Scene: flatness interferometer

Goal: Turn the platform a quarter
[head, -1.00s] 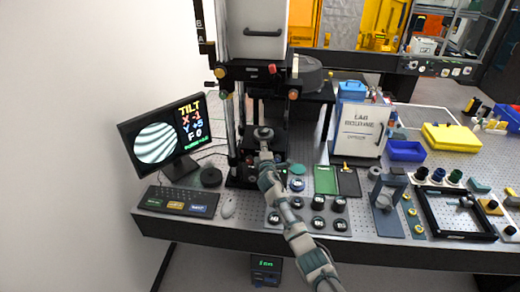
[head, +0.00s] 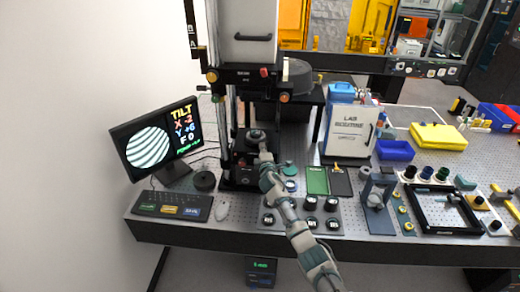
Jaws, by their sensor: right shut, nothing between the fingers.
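The platform (head: 256,134) is a small dark round stage with a paler top, set low inside the black interferometer frame (head: 243,180). My right arm reaches in from the bottom right, and my right gripper (head: 265,155) is shut and empty at the platform's front right edge. I cannot tell whether its fingertips touch the platform. The monitor (head: 148,148) shows striped fringes in a circle and a tilt readout, X -2, Y +6, F 0. My left gripper is not in view.
Dark round parts (head: 310,203) sit on a grey plate beside my right arm. The frame's posts hem in the platform.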

